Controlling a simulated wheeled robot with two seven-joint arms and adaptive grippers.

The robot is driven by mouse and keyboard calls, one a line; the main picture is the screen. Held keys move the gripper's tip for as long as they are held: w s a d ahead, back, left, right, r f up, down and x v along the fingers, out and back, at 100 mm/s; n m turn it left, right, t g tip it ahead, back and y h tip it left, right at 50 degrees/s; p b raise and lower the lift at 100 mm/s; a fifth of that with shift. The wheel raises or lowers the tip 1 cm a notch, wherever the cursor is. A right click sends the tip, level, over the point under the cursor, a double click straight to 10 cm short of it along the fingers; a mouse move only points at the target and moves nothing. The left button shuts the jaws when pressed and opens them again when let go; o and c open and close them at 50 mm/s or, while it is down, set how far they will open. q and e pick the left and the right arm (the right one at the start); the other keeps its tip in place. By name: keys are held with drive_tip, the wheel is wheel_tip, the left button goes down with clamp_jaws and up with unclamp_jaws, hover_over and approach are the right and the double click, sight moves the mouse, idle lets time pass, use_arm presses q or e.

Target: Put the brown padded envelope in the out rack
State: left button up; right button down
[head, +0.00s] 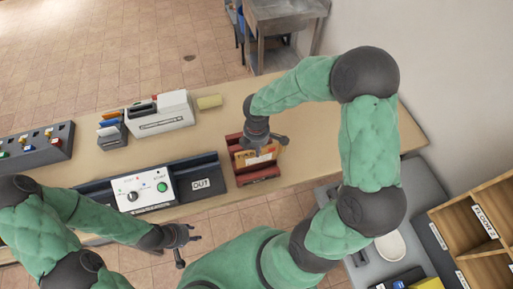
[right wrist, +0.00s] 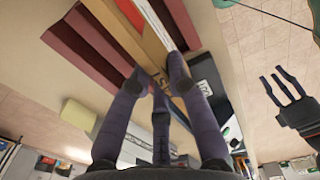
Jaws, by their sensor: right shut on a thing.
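The brown padded envelope (head: 244,154) stands in a dark red slotted rack (head: 262,175), with dark lettering on its face. My right gripper (head: 265,147) is above this rack. In the right wrist view its fingers (right wrist: 160,82) are shut on the tan envelope's edge (right wrist: 152,42); the red dividers (right wrist: 92,38) lie beside it. A white item stands alongside the envelope. An OUT label (head: 201,184) is on the right end of a black rack (head: 205,168), just left of the red rack. My left gripper (head: 188,242) is open and empty in front of the table.
A control box (head: 145,188) with a green button stands at the black rack. Behind are a white bin (head: 160,112), a small file holder (head: 112,130) and a yellow block (head: 209,101). A switch strip (head: 38,145) is at left. Wooden pigeonholes (head: 468,220) stand at right.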

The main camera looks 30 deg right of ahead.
sight(256, 160)
drive_tip(key=shift+f, duration=0.25)
idle(0.3)
drive_tip(key=shift+f+b, duration=1.75)
drive_tip(key=shift+f, duration=0.3)
drive_tip(key=shift+f, duration=0.1)
drive_tip(key=shift+f+b, duration=1.85)
drive_tip(key=shift+f, duration=0.45)
drive_tip(key=c, duration=1.1)
unclamp_jaws()
drive_tip(key=shift+r, duration=0.2)
